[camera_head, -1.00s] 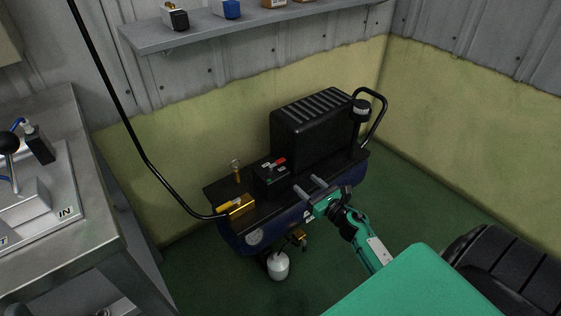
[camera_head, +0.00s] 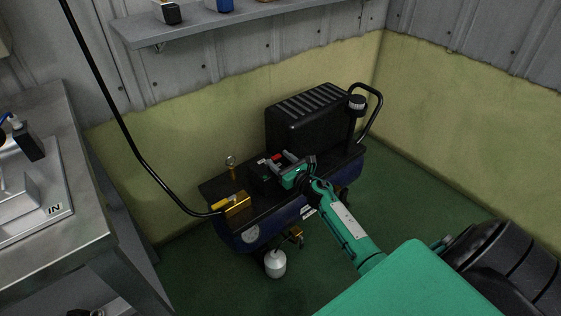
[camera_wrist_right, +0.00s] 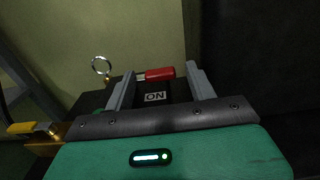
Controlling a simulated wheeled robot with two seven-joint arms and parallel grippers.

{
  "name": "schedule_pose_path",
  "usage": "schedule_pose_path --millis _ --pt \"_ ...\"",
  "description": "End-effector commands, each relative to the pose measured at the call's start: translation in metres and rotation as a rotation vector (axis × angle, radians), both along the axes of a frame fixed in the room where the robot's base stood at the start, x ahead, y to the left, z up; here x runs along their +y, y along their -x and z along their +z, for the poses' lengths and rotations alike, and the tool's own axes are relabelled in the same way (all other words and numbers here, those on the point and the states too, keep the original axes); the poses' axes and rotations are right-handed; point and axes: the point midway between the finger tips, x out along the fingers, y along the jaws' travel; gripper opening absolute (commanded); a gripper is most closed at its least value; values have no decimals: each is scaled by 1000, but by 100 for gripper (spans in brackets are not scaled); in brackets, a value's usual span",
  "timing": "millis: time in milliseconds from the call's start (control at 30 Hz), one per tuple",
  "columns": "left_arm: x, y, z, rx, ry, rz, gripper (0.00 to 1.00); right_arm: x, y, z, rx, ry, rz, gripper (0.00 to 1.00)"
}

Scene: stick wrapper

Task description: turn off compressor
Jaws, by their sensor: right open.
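The black compressor (camera_head: 310,118) stands on the floor against the yellow-green wall, with a dark blue tank (camera_head: 262,236) below. A black switch box sits on its top, with a red lever (camera_wrist_right: 160,74) and an "ON" label (camera_wrist_right: 155,97) showing in the right wrist view. My right gripper (camera_head: 275,161) is over the switch box in the head view. In the right wrist view its two grey fingers (camera_wrist_right: 160,84) are apart, with the red lever and label between them. I cannot tell if they touch the lever. My left gripper is out of view.
A brass block with a yellow handle (camera_head: 237,204) and a black hose (camera_head: 133,140) are at the compressor's left end. A ring-topped brass valve (camera_head: 231,165) stands near the switch box. A metal bench (camera_head: 90,200) is at left, a shelf (camera_head: 200,27) above.

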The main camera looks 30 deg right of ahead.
Motion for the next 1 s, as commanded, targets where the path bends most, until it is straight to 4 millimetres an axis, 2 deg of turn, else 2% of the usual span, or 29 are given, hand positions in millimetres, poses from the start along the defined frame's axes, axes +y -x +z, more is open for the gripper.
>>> schedule_pose_path --millis 200,400,433,733,1000 --pt "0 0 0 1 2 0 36 0 0 0 0 0 0 54" --pt "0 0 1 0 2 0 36 0 0 0 0 0 0 15" --pt "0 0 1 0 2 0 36 0 0 0 0 0 0 12" --pt "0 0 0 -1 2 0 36 2 2 0 -1 -1 -32 12" --pt "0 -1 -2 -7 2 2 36 6 8 -1 -2 -4 -185 12"
